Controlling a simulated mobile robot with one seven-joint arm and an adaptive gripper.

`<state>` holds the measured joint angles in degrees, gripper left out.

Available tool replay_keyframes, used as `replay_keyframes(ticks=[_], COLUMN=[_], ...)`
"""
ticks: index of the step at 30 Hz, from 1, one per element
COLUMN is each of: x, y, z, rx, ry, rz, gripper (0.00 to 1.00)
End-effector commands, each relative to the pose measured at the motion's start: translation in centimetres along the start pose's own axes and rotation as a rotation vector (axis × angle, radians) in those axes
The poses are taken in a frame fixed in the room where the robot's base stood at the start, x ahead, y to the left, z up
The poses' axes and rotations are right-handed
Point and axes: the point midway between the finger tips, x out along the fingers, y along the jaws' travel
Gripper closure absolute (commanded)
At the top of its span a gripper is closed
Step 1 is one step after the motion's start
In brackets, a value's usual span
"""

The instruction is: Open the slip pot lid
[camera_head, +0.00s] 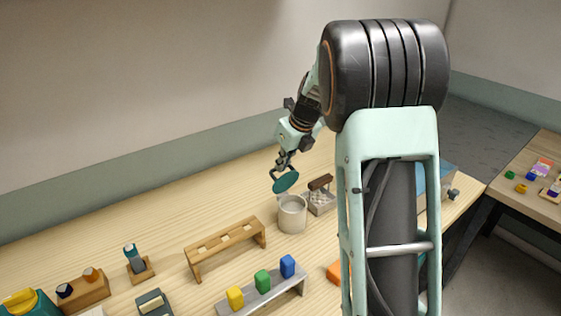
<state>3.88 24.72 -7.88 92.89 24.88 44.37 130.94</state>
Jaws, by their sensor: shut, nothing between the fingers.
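The slip pot (292,216) is a cream round pot standing on the wooden table. A teal round lid (286,182) is tilted up above the pot's back left rim, so the pot's mouth shows. Whether the lid joins the pot there is too small to tell. My gripper (283,166) is shut and empty, just above and beside the lid's upper edge. I cannot tell whether its fingertips touch the lid.
A wooden rack with holes (226,246) stands left of the pot, and a small caddy with a brown handle (320,198) stands close on its right. In front, a grey stand (262,296) carries yellow, green and blue blocks. The back left of the table is clear.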

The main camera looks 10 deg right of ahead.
Motion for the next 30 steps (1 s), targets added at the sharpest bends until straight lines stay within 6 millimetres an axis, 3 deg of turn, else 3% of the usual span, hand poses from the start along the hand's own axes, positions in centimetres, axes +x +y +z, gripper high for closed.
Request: replay_keyframes(ticks=[30], x=[1.9], y=[-0.7], z=[3.0], rx=[0.0], ry=[-0.001], rz=[0.0], gripper=[1.0])
